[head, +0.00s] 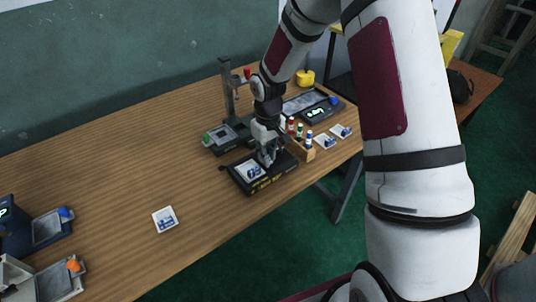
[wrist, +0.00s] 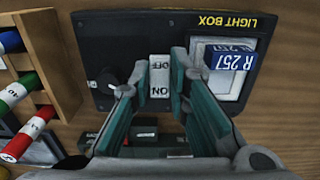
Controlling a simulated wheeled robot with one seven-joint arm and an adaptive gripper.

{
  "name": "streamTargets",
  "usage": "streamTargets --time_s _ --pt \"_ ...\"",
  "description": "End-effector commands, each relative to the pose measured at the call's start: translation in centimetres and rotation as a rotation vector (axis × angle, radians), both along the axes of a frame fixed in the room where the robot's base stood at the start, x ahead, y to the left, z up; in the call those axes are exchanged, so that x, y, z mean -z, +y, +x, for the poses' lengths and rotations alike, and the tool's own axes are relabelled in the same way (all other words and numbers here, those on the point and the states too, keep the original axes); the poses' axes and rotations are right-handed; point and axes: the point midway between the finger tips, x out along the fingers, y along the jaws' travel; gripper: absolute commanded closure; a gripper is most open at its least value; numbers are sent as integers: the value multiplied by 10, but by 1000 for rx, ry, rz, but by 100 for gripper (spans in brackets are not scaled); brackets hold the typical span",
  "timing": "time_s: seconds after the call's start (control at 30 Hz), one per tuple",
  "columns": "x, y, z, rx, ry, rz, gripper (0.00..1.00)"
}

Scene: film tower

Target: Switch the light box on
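The black light box (head: 263,186) lies near the table's front edge, with my gripper (head: 267,158) over it. In the wrist view the light box (wrist: 120,35) shows its yellow label upside down. Its white rocker switch (wrist: 160,78), marked OFF and ON, lies between the fingers of my gripper (wrist: 160,60). The fingers are apart with nothing held. I cannot tell which side of the switch is down, or whether the fingertips touch the box. The pale panel (wrist: 230,88) looks grey, with a blue and white piece marked R 257 (wrist: 231,58) over it.
A black knob (wrist: 103,95) sits beside the switch. A wooden rack (wrist: 55,50) of coloured cylinders stands close by. A grey stand (head: 230,95) is behind the box. A white card (head: 165,219) lies left on otherwise clear table.

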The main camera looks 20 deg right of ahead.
Motion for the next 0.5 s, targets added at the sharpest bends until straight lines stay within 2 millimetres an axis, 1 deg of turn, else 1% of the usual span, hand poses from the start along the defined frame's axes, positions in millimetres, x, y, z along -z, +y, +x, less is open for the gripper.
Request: streamTargets --time_s 0.17,0.5 --pt "1 1 3 0 42 -15 100" --pt "2 2 9 0 231 -77 100"
